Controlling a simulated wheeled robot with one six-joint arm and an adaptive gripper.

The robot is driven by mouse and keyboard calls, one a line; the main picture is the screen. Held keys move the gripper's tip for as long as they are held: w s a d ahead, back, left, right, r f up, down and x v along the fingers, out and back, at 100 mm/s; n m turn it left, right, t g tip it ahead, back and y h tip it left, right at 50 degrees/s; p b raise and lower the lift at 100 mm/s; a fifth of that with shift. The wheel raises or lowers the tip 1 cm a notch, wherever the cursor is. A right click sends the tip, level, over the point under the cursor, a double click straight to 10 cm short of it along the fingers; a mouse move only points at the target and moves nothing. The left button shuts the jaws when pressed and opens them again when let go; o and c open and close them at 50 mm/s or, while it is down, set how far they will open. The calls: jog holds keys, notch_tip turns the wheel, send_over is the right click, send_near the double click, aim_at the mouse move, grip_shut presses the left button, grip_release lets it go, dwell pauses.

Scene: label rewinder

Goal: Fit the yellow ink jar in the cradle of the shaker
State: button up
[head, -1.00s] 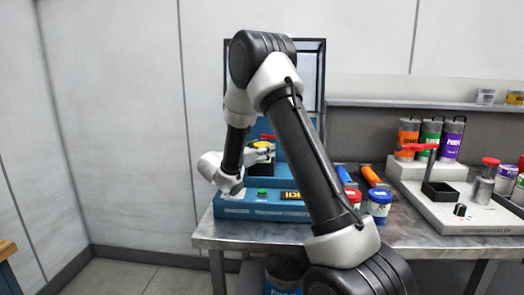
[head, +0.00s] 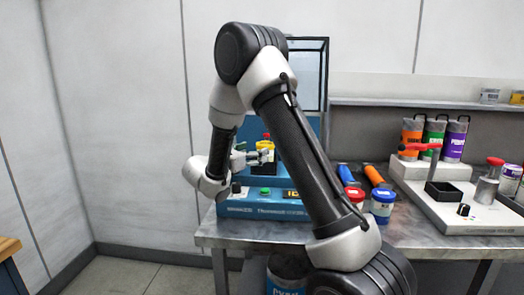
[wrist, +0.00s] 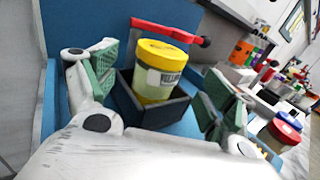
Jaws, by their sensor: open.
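The yellow ink jar (wrist: 163,70), with a yellow lid and a pale label, stands slightly tilted in the picture inside the dark square cradle (wrist: 150,113) of the blue shaker (head: 262,208). A red clamp bar (wrist: 165,30) shows behind the jar's lid in the wrist view. My gripper (wrist: 158,95) is open, its green-padded fingers on either side of the jar and apart from it. In the head view the jar (head: 264,149) shows just beyond my gripper (head: 256,158). The cradle's floor and the jar's base are hidden by the cradle wall.
Red-lidded (head: 353,196) and blue-lidded (head: 383,205) jars stand right of the shaker, near tools with blue and orange handles. A white station (head: 455,205) with another red lever is farther right. Orange, green and purple cans (head: 433,140) stand behind it. Left of the table is free.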

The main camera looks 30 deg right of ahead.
jog(key=v, duration=0.5)
jog(key=s+d+r+m+g+y, duration=0.35)
jog(key=s+d+m, duration=0.2)
jog(key=s, duration=0.45)
jog(key=s+d+r+m+g+y, duration=0.2)
jog(key=s+d+r+m+g, duration=0.25)
jog(key=s, duration=0.55)
jog(key=s+a+f+m+t+y, duration=0.1)
jog(key=s+a+m+y, duration=0.3)
jog(key=s, duration=0.4)
jog(key=s+a+f+m+t+y, duration=0.2)
jog(key=s+a+m+t+y, duration=0.2)
jog(key=s+m+y, duration=0.3)
jog(key=shift+s+a+f+m+t, duration=0.2)
jog(key=shift+s+a+m+t, duration=0.1)
jog(key=shift+s+a+m, duration=0.35)
jog(key=shift+w, duration=0.1)
jog(key=shift+c, duration=0.3)
